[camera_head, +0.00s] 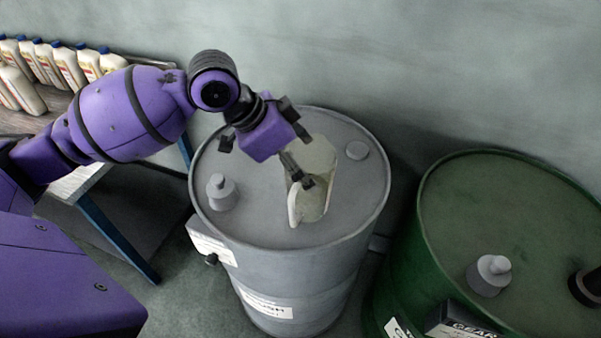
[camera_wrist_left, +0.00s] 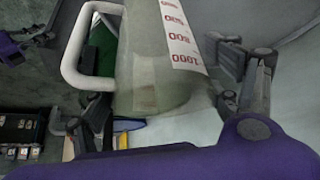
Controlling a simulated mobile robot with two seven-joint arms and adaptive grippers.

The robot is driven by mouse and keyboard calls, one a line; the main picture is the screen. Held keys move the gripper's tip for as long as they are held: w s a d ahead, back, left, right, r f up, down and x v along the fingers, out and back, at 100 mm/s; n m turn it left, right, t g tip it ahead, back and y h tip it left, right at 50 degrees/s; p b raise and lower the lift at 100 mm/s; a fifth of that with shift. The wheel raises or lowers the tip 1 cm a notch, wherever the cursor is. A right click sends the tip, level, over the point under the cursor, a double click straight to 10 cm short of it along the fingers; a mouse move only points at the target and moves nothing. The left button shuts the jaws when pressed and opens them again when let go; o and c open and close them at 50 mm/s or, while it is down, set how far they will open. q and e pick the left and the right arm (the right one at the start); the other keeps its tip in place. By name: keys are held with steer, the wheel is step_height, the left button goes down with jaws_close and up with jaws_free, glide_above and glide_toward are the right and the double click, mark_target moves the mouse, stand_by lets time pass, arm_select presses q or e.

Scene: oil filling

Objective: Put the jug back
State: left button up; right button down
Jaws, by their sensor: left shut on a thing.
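The translucent jug (camera_head: 325,165) is over the top of the grey drum, overlapping its lid in the head view; I cannot tell whether it touches. In the left wrist view the jug (camera_wrist_left: 150,85) shows a red number scale and a white handle (camera_wrist_left: 72,50) on its left. My left gripper (camera_head: 300,163) is shut on the jug, with its fingers on either side of the body in the left wrist view. A purple and black part at that view's upper left edge may be my right gripper (camera_wrist_left: 35,38); its jaws are unclear.
The grey drum (camera_head: 255,210) has a raised cap (camera_head: 221,192) on its lid. A green drum (camera_head: 440,225) stands to the right with a grey cap (camera_head: 489,275). A table (camera_head: 75,182) at the left holds several white bottles (camera_head: 68,68). A wall rises behind.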

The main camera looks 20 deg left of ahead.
arm_select(q)
steer(key=f, duration=0.3)
steer(key=shift+w+a+f, duration=0.1)
steer(key=shift+a+f, duration=0.1)
steer(key=shift+f, duration=0.05)
steer(key=o, duration=1.7)
steer(key=shift+f, duration=0.15)
steer(key=o, duration=0.3)
steer(key=shift+o, duration=0.2)
